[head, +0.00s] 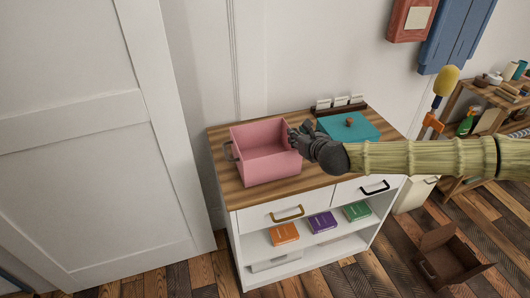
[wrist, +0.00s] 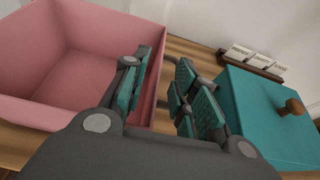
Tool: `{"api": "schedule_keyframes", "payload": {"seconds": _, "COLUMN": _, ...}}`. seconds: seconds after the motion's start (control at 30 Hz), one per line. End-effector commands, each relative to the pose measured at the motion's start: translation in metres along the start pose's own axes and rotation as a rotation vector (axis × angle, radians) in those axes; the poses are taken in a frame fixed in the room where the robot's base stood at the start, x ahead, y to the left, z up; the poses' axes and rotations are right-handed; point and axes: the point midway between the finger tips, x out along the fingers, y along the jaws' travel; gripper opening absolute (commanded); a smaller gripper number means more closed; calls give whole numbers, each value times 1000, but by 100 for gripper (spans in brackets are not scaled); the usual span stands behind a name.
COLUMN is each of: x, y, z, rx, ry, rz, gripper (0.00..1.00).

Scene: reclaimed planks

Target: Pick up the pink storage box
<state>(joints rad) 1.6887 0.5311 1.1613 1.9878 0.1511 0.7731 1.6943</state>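The pink storage box (head: 262,168) stands open-topped and empty on the wooden top of a white cabinet, with a grey handle on its left side. My gripper (head: 300,138) is at the box's right side in the head view. In the wrist view, my gripper (wrist: 164,66) is open, its fingers apart. The pink storage box (wrist: 60,60) fills the left; its right wall lies between the fingers, one over the inside and one outside. A dark handle part shows by the outer finger, mostly hidden. I cannot tell whether either finger touches.
A teal lidded box (head: 352,128) with a wooden knob stands close to the right, also in the wrist view (wrist: 265,115). A card rack (head: 340,104) is behind it. The cabinet top (head: 222,150) has a little bare room left of the pink box.

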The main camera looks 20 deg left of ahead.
Motion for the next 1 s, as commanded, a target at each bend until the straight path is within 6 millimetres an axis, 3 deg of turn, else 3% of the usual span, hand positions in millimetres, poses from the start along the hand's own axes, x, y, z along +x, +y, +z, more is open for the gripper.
{"api": "schedule_keyframes", "payload": {"seconds": 0.2, "x": 25, "y": 0, "z": 0, "rx": 0, "ry": 0, "rz": 0, "gripper": 29}}
{"api": "schedule_keyframes", "payload": {"seconds": 0.5, "x": 30, "y": 0, "z": -1, "rx": 0, "ry": 0, "rz": 0, "gripper": 29}}
{"api": "schedule_keyframes", "payload": {"seconds": 0.7, "x": 29, "y": 0, "z": -1, "rx": 0, "ry": 0, "rz": 0, "gripper": 0}}
{"api": "schedule_keyframes", "payload": {"seconds": 1.0, "x": 29, "y": 0, "z": 0, "rx": 0, "ry": -1, "rz": 0, "gripper": 0}}
